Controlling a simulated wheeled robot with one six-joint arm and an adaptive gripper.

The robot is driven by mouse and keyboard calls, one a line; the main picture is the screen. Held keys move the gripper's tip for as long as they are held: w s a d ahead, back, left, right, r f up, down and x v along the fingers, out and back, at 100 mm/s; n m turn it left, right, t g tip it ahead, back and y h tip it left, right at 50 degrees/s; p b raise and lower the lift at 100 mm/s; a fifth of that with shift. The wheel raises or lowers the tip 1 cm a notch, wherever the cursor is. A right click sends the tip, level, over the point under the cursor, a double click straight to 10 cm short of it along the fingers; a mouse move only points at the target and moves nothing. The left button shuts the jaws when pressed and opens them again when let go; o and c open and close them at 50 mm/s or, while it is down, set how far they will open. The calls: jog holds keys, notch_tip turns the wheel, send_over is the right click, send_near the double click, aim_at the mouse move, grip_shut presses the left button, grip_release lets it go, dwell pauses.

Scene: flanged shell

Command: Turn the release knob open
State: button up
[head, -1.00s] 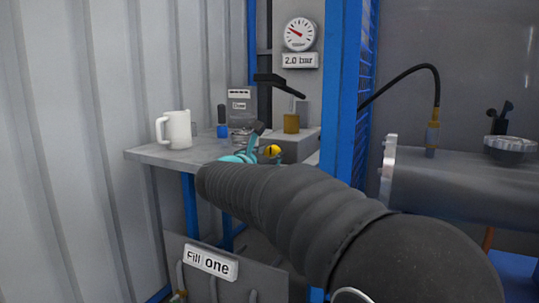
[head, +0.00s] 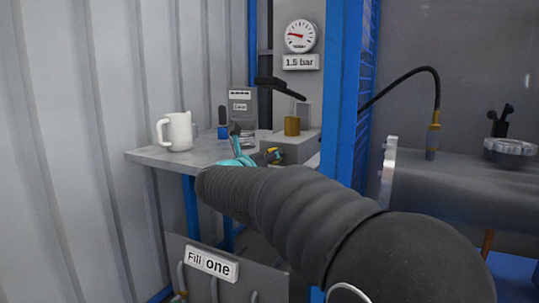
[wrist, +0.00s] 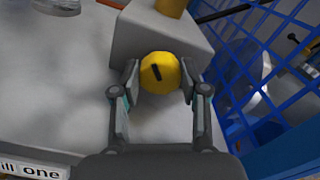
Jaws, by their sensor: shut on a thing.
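The yellow round release knob (wrist: 160,68) sits on the front of a grey block (wrist: 150,32) and carries a short black mark, nearly upright in the wrist view. My gripper (wrist: 160,86) has one finger on each side of the knob and is shut on it. In the head view the gripper (head: 252,157) is at the bench's front edge, and only a bit of yellow knob (head: 273,153) shows past its fingers. My dark arm hides the space below.
The gauge (head: 300,35) has a plate (head: 301,62) reading 1.5 bar. A white jug (head: 178,132) stands on the grey bench (head: 160,157). A blue post (head: 346,100) and blue mesh (wrist: 265,70) stand close on the right.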

jog(key=n+p, duration=0.2)
jog(key=n, duration=0.3)
jog(key=shift+a+n, duration=0.15)
jog(key=shift+n, duration=0.25)
dwell(0.4)
jog(key=o, duration=1.1)
jog(key=shift+o, duration=0.2)
jog(key=shift+f, duration=0.1)
jog(key=shift+f, duration=0.1)
jog(key=shift+f, duration=0.1)
